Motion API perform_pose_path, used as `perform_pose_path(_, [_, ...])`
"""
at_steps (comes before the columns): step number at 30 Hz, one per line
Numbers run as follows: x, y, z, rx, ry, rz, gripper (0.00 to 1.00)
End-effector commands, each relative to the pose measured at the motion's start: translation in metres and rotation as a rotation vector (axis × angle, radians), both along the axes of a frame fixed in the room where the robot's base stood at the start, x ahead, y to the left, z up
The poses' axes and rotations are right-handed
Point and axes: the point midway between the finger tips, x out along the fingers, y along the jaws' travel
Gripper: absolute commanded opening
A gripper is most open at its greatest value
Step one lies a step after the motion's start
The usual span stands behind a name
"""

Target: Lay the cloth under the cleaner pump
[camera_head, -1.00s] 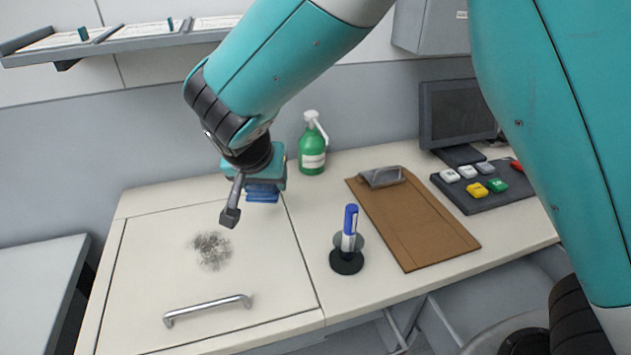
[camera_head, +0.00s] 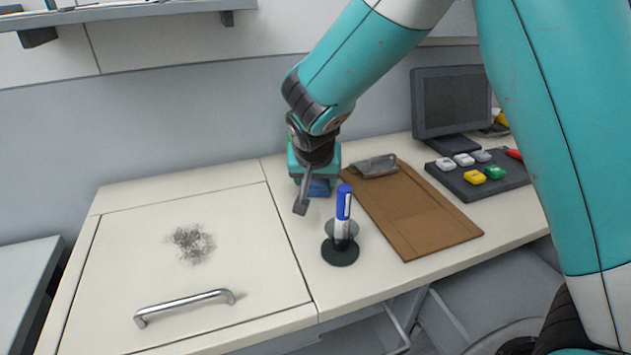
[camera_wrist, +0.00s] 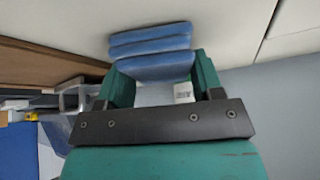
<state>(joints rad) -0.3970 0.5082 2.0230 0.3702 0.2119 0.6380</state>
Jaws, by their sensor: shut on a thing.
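The cloth (camera_head: 320,188) is blue and folded in layers. It hangs under my gripper (camera_head: 315,174), just above the counter behind the marker stand; I cannot tell whether it touches the counter. In the wrist view the cloth (camera_wrist: 152,48) sits between the two green fingers of my gripper (camera_wrist: 160,75), which is shut on it. The green cleaner pump bottle is almost wholly hidden behind my wrist in the head view. A small white labelled patch shows between the fingers in the wrist view; I cannot tell what it is.
A blue marker (camera_head: 343,215) stands in a dark round holder (camera_head: 341,253) close to my gripper. A brown clipboard (camera_head: 420,215) lies to the right, with a keypad (camera_head: 478,178) and monitor (camera_head: 452,105) beyond. The left counter panel has a grey smudge (camera_head: 190,243) and a handle (camera_head: 183,305).

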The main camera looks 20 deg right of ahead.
Motion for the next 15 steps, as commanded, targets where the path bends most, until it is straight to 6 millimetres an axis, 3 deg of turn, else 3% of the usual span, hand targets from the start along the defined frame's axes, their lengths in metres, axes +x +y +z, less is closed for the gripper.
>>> perform_pose_path(10, [0.0001, -0.0001, -0.0036, 0.000, 0.000, 0.001, 0.38])
perform_pose_path(11, [0.0001, 0.0000, -0.0035, 0.000, 0.000, 0.001, 0.63])
perform_pose_path(14, [0.0000, 0.0000, -0.0025, 0.000, 0.000, 0.001, 0.86])
perform_pose_path(15, [0.0000, 0.0000, -0.0025, 0.000, 0.000, 0.001, 0.86])
